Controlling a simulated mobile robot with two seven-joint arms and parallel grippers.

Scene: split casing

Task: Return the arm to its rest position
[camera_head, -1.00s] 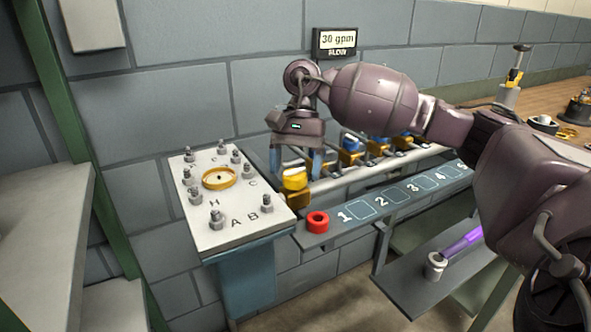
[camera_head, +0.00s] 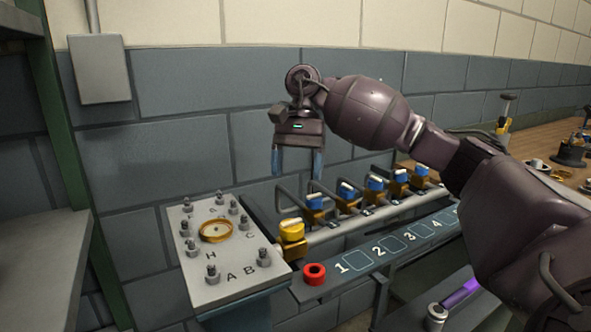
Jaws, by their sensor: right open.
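My right arm comes in from the right, and its gripper (camera_head: 297,176) points down with two blue fingers apart and nothing between them. It hangs above and behind the yellow-capped valve (camera_head: 291,229), clear of it. The valve stands at the left end of a pipe row, beside the white lettered plate (camera_head: 193,261) with bolts and a brass ring (camera_head: 216,230). My left gripper is not in view.
Several blue-capped valves (camera_head: 346,190) line the pipe to the right. A purple-handled tool (camera_head: 461,292) lies lower right. A wooden bench (camera_head: 535,150) with parts stands at right.

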